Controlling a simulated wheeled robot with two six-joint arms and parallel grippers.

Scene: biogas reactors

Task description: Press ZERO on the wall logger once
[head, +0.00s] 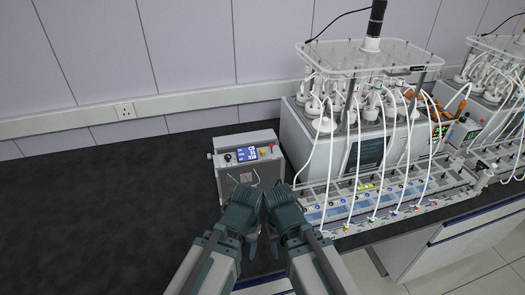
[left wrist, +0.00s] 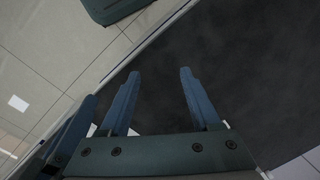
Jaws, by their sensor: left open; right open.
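No unit fixed to the wall and labelled as a logger can be made out in the head view. A grey box (head: 248,166) with a small blue display (head: 247,154), a black knob, and red and yellow controls stands on the dark bench; its lettering is too small to read, so I cannot tell a ZERO key. My left gripper (head: 241,216) and right gripper (head: 284,214) are close side by side in front of this box, apart from its panel. In the left wrist view, my left gripper (left wrist: 160,74) is open and empty above the dark bench.
A reactor unit (head: 345,140) with white tubes and a clear top plate stands right of the box. A long tray rack (head: 395,205) runs in front of it. A wall socket (head: 125,110) sits on the rail. The bench's left part (head: 90,210) is clear.

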